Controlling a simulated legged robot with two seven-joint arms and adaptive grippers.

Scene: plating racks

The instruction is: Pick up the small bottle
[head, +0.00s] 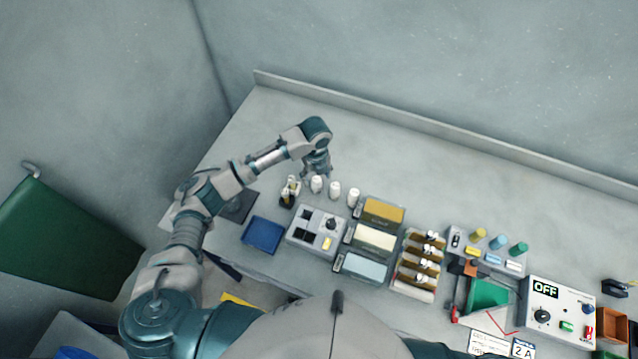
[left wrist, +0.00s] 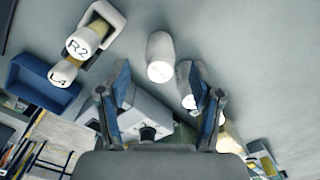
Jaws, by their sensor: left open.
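Several small white bottles stand on the bench at the left in the head view: one below the gripper (head: 316,184), one in the middle (head: 335,188) and one on the right (head: 353,197). Which one the task means is not clear. My left gripper (head: 317,170) is open above and just behind the nearest one. In the left wrist view my gripper (left wrist: 165,92) has its fingers spread. One white bottle (left wrist: 160,56) shows beyond the gap, and another (left wrist: 188,84) shows close to the right finger. No bottle is visibly held. My right gripper is not in view.
A small holder (head: 284,202) with capped bottles stands left of the white bottles; tops marked R2 (left wrist: 82,42) and L4 (left wrist: 63,73) show. A grey switch box (head: 303,237), blue tray (head: 262,235) and filled trays (head: 382,211) stand in front. The bench behind is clear.

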